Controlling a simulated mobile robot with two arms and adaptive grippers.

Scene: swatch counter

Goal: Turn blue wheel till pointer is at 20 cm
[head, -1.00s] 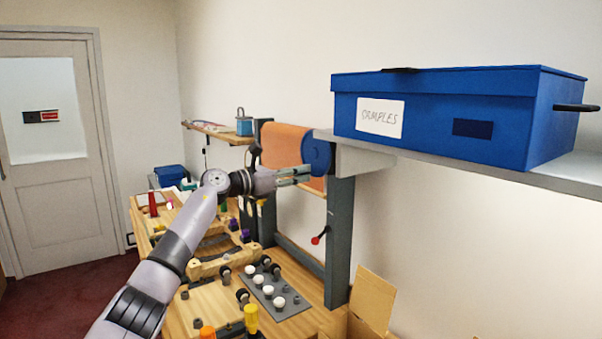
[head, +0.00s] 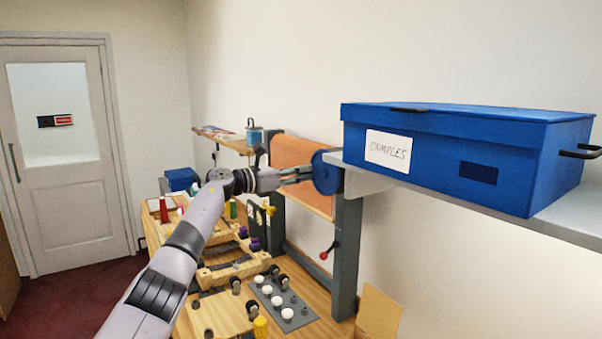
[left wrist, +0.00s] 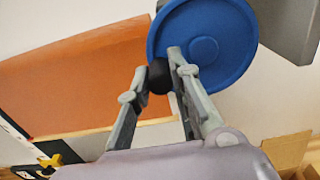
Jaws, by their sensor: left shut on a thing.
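The blue wheel (head: 324,181) is mounted at the top of a grey frame, next to an orange sheet (head: 300,158). It also shows as a large disc with a round hub in the left wrist view (left wrist: 228,62). My left gripper (head: 312,175) reaches the wheel from the left. In the left wrist view its fingers (left wrist: 160,70) are shut on a black knob (left wrist: 158,80) at the wheel's edge. The pointer and the 20 cm mark cannot be made out. My right gripper is not in view.
A blue box with a paper label (head: 450,160) stands on a grey shelf (head: 555,224) right of the wheel. A red-knobbed lever (head: 324,255) is on the frame's post. Below, the wooden bench (head: 215,315) holds several knobs and parts. An open cardboard box (head: 378,315) is at lower right.

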